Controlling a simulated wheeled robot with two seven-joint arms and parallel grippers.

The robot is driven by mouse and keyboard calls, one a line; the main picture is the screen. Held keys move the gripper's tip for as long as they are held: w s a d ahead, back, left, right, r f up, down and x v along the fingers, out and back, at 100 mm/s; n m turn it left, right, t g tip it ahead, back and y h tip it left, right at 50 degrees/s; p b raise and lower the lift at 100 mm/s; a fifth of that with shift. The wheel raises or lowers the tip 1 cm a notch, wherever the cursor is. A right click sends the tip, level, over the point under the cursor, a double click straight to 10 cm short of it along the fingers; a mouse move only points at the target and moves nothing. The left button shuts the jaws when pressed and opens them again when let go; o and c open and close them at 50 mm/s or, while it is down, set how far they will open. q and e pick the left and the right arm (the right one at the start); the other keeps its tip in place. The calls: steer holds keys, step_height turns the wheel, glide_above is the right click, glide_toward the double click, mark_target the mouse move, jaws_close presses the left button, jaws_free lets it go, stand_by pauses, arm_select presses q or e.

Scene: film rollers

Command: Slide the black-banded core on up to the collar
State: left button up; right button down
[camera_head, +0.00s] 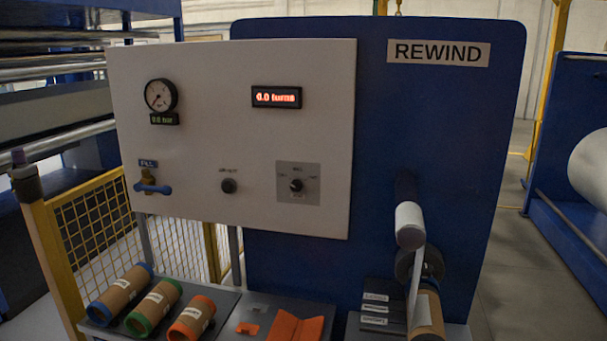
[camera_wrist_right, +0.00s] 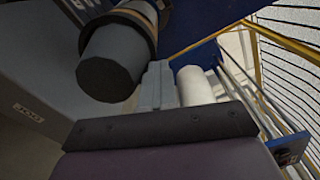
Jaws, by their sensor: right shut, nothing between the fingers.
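A brown core (camera_head: 427,308) with a white label and a dark band is at the lower right of the head view, in front of the blue rewind panel. A thin light-grey part crosses in front of it. I cannot tell how far this ring is from the collar. My right gripper (camera_wrist_right: 160,72) is shut and empty, its grey fingers beside the shaft and apart from it. My left gripper is not in view.
Blue-, green- and orange-ended cores (camera_head: 157,306) lie on a tray at lower left, beside an orange cradle (camera_head: 295,327). A white roller (camera_head: 409,225) stands out above the core. The white control board (camera_head: 230,130) and blue rewind panel (camera_head: 450,130) rise behind. A yellow fence stands left.

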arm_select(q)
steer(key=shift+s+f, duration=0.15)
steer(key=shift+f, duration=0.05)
arm_select(e)
steer(key=shift+w, duration=0.2)
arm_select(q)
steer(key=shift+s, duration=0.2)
arm_select(e)
steer(key=shift+w+r, duration=0.1)
steer(key=shift+r, duration=0.2)
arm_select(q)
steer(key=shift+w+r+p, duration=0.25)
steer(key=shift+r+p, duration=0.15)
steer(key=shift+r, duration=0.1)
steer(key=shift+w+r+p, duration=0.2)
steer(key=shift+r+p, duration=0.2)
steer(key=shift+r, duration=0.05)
arm_select(e)
steer(key=v, duration=0.7)
steer(key=shift+d, duration=0.3)
steer(key=shift+s, duration=0.25)
